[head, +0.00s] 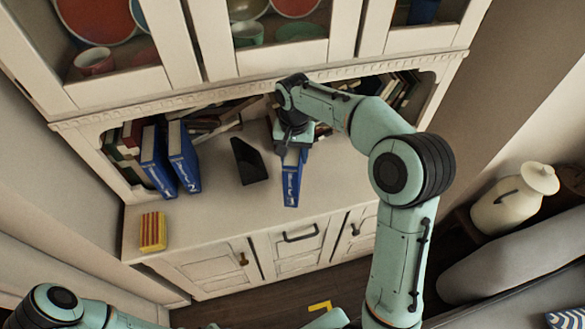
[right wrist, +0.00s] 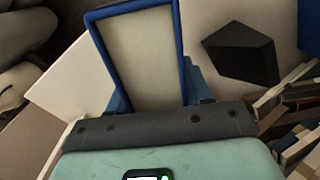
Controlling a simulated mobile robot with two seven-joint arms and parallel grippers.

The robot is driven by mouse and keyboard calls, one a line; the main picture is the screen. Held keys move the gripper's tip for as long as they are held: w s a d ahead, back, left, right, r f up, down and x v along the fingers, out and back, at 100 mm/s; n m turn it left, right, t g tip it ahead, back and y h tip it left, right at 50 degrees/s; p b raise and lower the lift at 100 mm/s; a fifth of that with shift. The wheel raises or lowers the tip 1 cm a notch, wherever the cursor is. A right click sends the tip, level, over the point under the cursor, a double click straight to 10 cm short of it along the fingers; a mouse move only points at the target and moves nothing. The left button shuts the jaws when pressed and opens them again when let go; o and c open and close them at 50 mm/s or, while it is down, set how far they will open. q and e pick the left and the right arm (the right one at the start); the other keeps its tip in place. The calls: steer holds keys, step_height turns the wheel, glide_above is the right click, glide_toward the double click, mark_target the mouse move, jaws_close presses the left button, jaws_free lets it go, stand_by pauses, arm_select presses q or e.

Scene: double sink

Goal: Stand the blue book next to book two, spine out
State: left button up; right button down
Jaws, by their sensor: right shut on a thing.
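In the head view two blue books stand side by side at the left of the cabinet's open shelf: an outer blue book (head: 157,163) and book two (head: 184,158), whose spine faces out and seems to carry a 2. Another blue book (head: 291,180) is in my right gripper (head: 291,150), out to the right of book two, with a gap between them. Its lettered spine faces the front. In the right wrist view the held book (right wrist: 138,60) shows cream page edges within a blue cover, between the fingers. My left gripper is not in view.
A black angular object (head: 248,161) stands on the shelf between book two and the held book. A red-and-yellow striped box (head: 153,231) sits at the counter's front left. Other books lie deeper in the shelf. The counter front (head: 225,222) is mostly clear.

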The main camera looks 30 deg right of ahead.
steer(key=shift+w+f, duration=0.15)
steer(key=shift+f, duration=2.5)
steer(key=shift+f, duration=0.15)
steer(key=c, duration=0.5)
jaws_free()
